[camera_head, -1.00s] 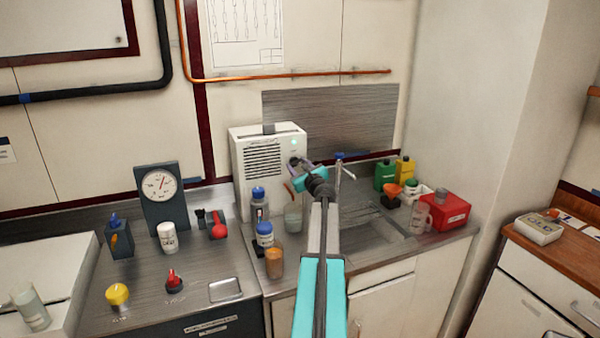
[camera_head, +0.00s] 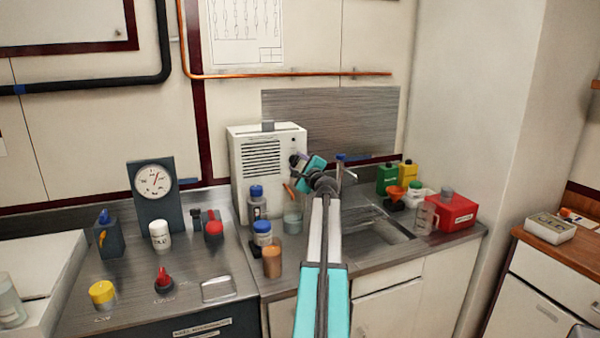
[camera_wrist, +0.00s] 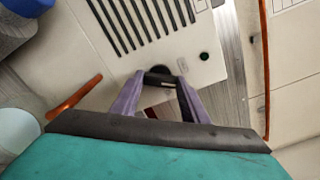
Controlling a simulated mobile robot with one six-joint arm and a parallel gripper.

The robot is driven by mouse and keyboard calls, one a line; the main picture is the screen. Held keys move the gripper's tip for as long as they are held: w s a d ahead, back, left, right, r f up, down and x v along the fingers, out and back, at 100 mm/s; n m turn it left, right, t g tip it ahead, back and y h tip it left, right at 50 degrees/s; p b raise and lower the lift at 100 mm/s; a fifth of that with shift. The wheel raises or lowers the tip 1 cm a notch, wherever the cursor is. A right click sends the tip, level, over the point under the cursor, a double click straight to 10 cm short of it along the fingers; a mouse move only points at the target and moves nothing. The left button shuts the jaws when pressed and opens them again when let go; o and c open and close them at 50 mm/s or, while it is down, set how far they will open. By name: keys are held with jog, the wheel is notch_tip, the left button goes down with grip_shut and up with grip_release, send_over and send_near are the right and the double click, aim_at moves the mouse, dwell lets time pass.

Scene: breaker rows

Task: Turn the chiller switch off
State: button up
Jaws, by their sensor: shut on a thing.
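The chiller is a white box (camera_head: 253,178) with a slotted vent, standing on the counter against the back wall. In the wrist view its front panel (camera_wrist: 120,75) fills the upper middle. A dark switch knob (camera_wrist: 160,76) sits on this panel, between my fingertips. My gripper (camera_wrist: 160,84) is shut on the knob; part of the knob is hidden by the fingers. In the head view my gripper (camera_head: 297,161) is at the right side of the chiller's front. A small round lamp (camera_wrist: 204,56) beside the knob looks dark green and unlit.
A blue-capped bottle (camera_head: 258,203), a glass beaker (camera_head: 293,220) and an amber jar (camera_head: 272,261) stand close in front of the chiller. The sink (camera_head: 375,236) and its tap (camera_head: 341,175) are to the right. An orange tube (camera_wrist: 75,98) hangs near my gripper.

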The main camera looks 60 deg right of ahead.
jog(key=n+b, duration=0.4)
jog(key=b, duration=0.1)
jog(key=n+b, duration=0.2)
jog(key=shift+f+b, duration=0.25)
jog(key=shift+b, duration=0.15)
jog(key=shift+n, duration=0.4)
jog(key=o, duration=1.1)
jog(key=shift+s+r, duration=0.1)
jog(key=shift+c, duration=0.2)
jog(key=shift+r, duration=0.1)
jog(key=shift+a, duration=0.1)
jog(key=v, duration=1.3)
jog(key=shift+s+a, duration=0.25)
